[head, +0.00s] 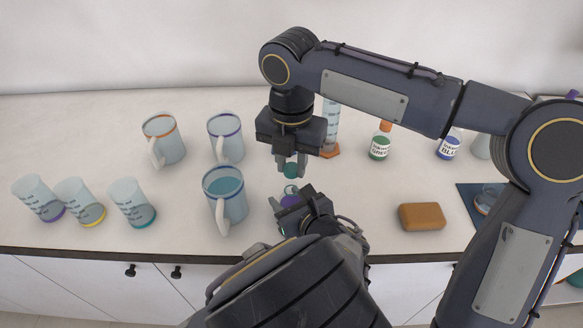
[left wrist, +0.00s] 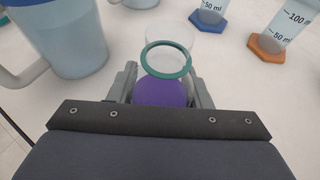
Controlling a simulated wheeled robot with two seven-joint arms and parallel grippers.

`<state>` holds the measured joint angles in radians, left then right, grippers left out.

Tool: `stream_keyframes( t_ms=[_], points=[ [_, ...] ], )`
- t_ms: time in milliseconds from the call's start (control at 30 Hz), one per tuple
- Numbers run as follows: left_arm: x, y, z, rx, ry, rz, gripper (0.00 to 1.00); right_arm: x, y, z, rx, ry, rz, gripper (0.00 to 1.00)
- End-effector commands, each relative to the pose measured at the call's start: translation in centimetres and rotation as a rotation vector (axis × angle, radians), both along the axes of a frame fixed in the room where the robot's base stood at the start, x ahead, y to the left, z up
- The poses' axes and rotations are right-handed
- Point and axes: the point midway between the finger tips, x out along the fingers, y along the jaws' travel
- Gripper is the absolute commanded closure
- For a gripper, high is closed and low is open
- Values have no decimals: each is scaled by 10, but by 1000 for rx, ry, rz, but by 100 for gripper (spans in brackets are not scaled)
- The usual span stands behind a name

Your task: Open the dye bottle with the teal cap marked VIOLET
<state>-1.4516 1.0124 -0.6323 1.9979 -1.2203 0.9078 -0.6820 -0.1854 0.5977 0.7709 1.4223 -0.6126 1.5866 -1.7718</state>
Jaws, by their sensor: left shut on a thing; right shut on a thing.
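The violet dye bottle (head: 289,201) stands at the middle front of the table, mostly hidden by my left gripper (head: 291,207), which is shut on it. In the left wrist view its purple body (left wrist: 160,93) sits between the fingers, with a clear part and a teal ring above it. The label is not readable. The teal cap (head: 291,171) is between the fingers of my right gripper (head: 291,167), which points down and is shut on it. The cap appears just above the bottle's pale mouth, apart from it.
A blue-rimmed mug (head: 225,197) stands close left of the bottle, with two more mugs behind. Several beakers are at far left. An orange-based cylinder (head: 331,130), a green bottle (head: 379,147) and a blue bottle (head: 448,149) stand behind right. A brown sponge (head: 421,217) lies right.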

Motion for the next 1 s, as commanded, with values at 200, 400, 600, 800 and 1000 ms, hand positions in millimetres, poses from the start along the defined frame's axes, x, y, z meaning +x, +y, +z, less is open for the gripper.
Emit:
stream_keyframes(
  t_ms=[200, 400, 600, 800, 1000],
  points=[
    [0, 0, 0, 0, 0, 0, 100, 0, 0, 16, 1, -1, -1, 100],
    [0, 0, 0, 0, 0, 0, 54, 0, 0, 16, 0, -1, -1, 100],
    [0, 0, 0, 0, 0, 0, 30, 0, 0, 16, 0, -1, -1, 100],
    [0, 0, 0, 0, 0, 0, 30, 0, 0, 16, 0, -1, -1, 100],
    [-9, -6, 5, -2, -1, -1, 30, 0, 0, 16, 0, -1, -1, 100]
  ],
)
